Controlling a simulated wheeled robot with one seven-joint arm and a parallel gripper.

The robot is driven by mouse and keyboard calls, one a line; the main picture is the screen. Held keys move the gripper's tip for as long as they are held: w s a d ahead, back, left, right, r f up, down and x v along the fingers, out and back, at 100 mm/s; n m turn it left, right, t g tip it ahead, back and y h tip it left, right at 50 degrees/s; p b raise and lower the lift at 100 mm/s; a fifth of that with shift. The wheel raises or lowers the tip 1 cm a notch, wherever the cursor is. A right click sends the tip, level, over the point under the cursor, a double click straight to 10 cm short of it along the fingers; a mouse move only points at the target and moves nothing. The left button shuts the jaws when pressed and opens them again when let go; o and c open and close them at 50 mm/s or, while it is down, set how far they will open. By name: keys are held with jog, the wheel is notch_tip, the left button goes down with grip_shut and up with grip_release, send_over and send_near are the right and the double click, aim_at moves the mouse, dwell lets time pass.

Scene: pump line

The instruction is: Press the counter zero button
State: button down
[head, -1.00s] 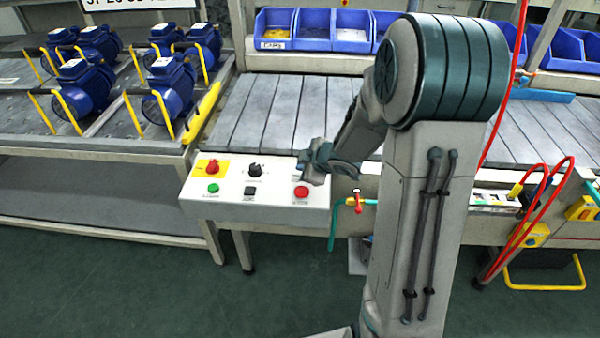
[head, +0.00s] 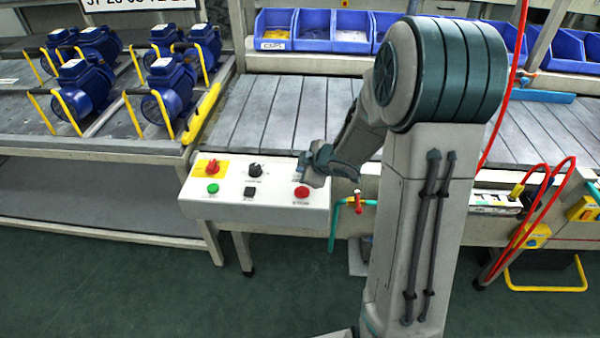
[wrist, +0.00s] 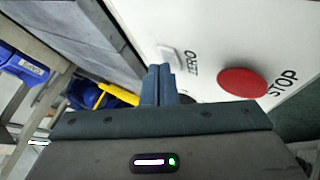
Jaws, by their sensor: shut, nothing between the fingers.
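The white control panel (head: 255,211) stands at the front of the line. In the wrist view, a pale button (wrist: 170,54) beside the ZERO label sits on the white panel face, just beyond my fingertips. My gripper (wrist: 159,72) is shut, with its two blue-grey fingers together and nothing between them. Its tips look close to the pale button; I cannot tell whether they touch it. In the head view, my gripper (head: 304,166) is over the panel's upper right, above the red stop button, and hides the zero button.
The red STOP button (wrist: 243,83) is close to the right of my fingers. The panel also has a red knob on yellow (head: 212,167), a black dial (head: 255,170), a green button (head: 213,188) and a black square (head: 250,191). Blue pumps (head: 85,88) stand left.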

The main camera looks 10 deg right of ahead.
dwell(0.4)
jog(key=shift+r+p, duration=0.8)
jog(key=shift+p, duration=0.2)
notch_tip(320, 180, up, 5)
jog(key=p, duration=0.5)
jog(key=shift+r, duration=0.15)
